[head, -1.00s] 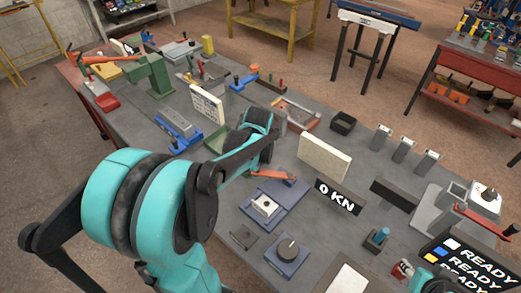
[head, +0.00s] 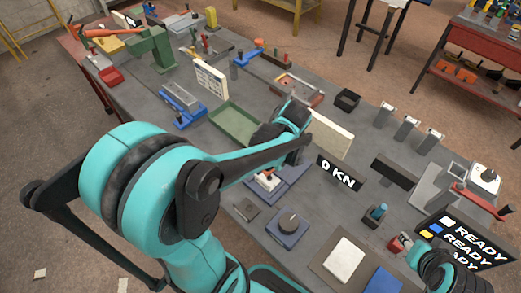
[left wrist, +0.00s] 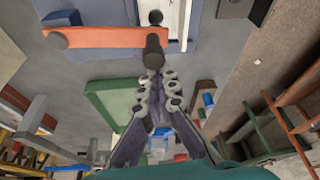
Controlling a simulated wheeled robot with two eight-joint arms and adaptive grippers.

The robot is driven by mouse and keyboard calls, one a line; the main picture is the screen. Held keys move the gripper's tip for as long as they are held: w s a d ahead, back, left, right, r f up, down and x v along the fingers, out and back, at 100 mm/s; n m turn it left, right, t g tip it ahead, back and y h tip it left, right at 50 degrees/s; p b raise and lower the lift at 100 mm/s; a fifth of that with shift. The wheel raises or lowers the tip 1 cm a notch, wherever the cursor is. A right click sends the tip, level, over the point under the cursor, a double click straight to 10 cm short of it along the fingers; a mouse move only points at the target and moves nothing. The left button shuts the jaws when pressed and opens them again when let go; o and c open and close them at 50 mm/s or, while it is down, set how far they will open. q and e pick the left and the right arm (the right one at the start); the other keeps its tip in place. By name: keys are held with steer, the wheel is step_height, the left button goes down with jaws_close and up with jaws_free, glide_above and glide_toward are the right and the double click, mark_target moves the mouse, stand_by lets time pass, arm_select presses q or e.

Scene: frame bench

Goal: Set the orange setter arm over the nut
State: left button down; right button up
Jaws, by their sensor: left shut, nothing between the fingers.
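The orange setter arm (left wrist: 105,38) lies across the upper left of the left wrist view, with a dark upright knob (left wrist: 155,52) near its right end. My left gripper (left wrist: 153,78) is shut and empty, its fingertips close to that knob; contact cannot be told. A pale plate (left wrist: 178,18) on the blue fixture lies beside the arm's right end. In the head view the fixture (head: 287,193) is partly covered by my left arm, and a little orange-red shows over its pale plate (head: 266,184). The nut cannot be made out.
A cream panel (head: 333,135) and the "0 KN" display (head: 339,173) stand beside the fixture. A blue dial box (head: 288,228) and a small dark plate (head: 246,209) lie in front. A green tray (head: 234,124) lies behind my left arm.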

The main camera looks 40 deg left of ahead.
arm_select(q)
steer(key=shift+s+d, duration=0.25)
steer(key=shift+d, duration=0.4)
arm_select(e)
steer(key=shift+a+r, duration=0.1)
arm_select(q)
steer(key=shift+d+f, duration=0.1)
steer(key=shift+d, duration=0.05)
steer(key=shift+a, duration=0.4)
steer(key=a, duration=0.3)
steer(key=shift+s+a, duration=0.1)
steer(key=shift+s, duration=0.1)
steer(key=p+v, duration=0.3)
steer(key=v, duration=0.7)
steer(key=shift+w, duration=0.15)
arm_select(e)
steer(key=r, duration=0.2)
steer(key=a+r, duration=0.1)
steer(key=shift+s, duration=0.35)
